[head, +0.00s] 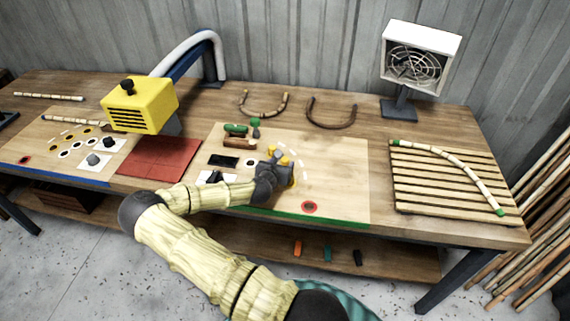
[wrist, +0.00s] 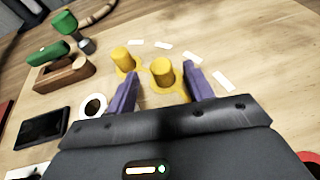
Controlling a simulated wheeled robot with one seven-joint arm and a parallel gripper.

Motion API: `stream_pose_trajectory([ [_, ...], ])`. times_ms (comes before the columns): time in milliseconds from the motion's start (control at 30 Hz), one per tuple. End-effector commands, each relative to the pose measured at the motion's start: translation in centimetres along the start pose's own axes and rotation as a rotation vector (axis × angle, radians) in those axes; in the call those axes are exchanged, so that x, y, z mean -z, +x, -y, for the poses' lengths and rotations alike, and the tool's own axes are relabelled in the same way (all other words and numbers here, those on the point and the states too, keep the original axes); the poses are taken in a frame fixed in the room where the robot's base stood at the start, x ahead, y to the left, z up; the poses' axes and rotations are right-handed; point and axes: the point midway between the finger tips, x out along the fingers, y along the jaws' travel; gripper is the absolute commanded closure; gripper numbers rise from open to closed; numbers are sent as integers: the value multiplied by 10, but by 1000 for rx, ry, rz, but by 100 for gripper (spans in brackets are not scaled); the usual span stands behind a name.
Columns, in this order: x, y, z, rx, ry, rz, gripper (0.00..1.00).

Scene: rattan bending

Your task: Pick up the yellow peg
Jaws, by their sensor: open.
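Two upright yellow pegs stand close together on the pale board. In the wrist view the nearer yellow peg (wrist: 162,73) is between my open purple fingers, with a gap on either side. The other yellow peg (wrist: 122,59) stands just outside the left finger. My gripper (wrist: 160,80) is open and low over the board. In the head view my gripper (head: 283,168) partly covers the pegs, and a yellow peg top (head: 285,160) shows beside it. The bases of the pegs are partly hidden.
Left of the pegs are a white ring (wrist: 93,106), a dark flat block (wrist: 41,128) and a wooden block (wrist: 64,76). White dashes curve behind the pegs. A slatted rack (head: 450,200) stands at right, and a yellow machine (head: 140,105) at left.

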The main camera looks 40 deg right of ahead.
Motion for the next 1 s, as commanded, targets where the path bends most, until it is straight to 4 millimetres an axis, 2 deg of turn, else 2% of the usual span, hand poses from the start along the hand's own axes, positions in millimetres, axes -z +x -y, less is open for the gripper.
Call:
stream_pose_trajectory([
  [33,-1,7,2,3,-1,-1,48],
  [167,0,17,1,1,-1,-2,48],
  [667,1,17,0,0,-1,-1,48],
  [767,1,17,0,0,-1,-1,64],
  [900,0,17,0,0,-1,-1,91],
  [933,0,17,0,0,-1,-1,96],
  [1000,0,17,0,0,-1,-1,96],
])
